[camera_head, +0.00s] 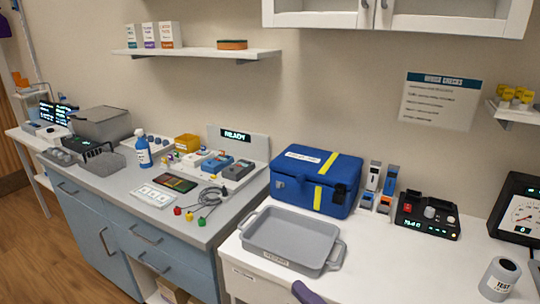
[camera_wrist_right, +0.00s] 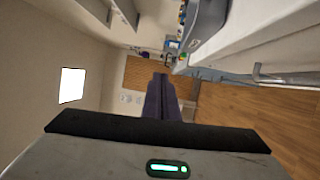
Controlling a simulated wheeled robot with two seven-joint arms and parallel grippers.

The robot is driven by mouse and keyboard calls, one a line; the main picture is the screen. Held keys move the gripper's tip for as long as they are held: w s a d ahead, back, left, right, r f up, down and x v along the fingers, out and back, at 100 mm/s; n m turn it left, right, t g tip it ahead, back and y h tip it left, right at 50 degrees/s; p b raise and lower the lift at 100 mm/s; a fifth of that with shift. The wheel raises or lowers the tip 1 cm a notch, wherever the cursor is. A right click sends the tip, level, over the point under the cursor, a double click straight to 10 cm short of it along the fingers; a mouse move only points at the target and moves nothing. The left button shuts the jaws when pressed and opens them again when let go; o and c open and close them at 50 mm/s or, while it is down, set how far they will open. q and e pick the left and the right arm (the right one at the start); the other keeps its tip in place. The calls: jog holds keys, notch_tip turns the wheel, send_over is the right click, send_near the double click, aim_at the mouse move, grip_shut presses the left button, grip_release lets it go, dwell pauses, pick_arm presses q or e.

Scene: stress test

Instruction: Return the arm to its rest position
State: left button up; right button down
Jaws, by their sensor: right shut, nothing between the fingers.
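My right gripper (camera_head: 306,292) shows only as a purple finger part at the bottom edge of the head view, just in front of the grey tray (camera_head: 262,256). In the right wrist view its purple fingers (camera_wrist_right: 160,82) are together, with nothing held between them. The rest of the right arm is out of the head view. My left gripper is in neither view.
The grey tray stands at the white counter's front edge, beside a blue case (camera_head: 316,205) with a yellow strap. A black device (camera_head: 426,222), a dial gauge (camera_head: 518,215) and a grey canister (camera_head: 500,278) stand right. White counter (camera_head: 400,265) between is clear.

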jog(key=s+d+f+m+h, duration=0.2)
jog(key=d+f+m+h, duration=0.1)
jog(key=f+m, duration=0.35)
jog(key=s+d+f+m+h, duration=0.25)
jog(key=f+m+h, duration=0.2)
jog(key=m, duration=0.25)
jog(key=s+d+f+m+g+h, duration=0.2)
jog(key=s+d+f+m+g, duration=0.2)
jog(key=s+f+m, duration=0.7)
jog(key=s+f+g, duration=0.2)
jog(key=s+f, duration=0.1)
jog(key=s, duration=0.1)
jog(key=shift+d+f, duration=0.2)
jog(key=shift+f, duration=0.05)
